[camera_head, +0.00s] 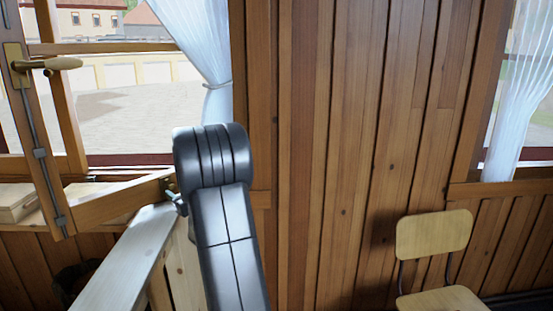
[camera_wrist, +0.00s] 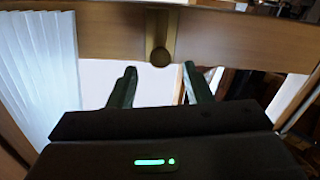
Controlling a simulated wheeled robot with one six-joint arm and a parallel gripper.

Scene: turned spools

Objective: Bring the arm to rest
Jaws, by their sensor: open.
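My gripper (camera_wrist: 158,88) shows in the wrist view, with its two dark green fingers apart and nothing between them. Beyond the fingertips is a wooden window frame bar with a brass handle plate and round knob (camera_wrist: 161,56). I cannot tell whether the fingers touch it. In the head view my dark grey arm (camera_head: 225,220) rises in the middle, in front of the plank wall. No turned spools can be made out in either view.
An open wooden window sash (camera_head: 110,203) with a brass handle (camera_head: 48,64) stands close at the left of my arm. A pale wooden board (camera_head: 125,262) lies below it. White curtains (camera_head: 205,45) hang by the windows. A chair (camera_head: 433,235) stands at the lower right.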

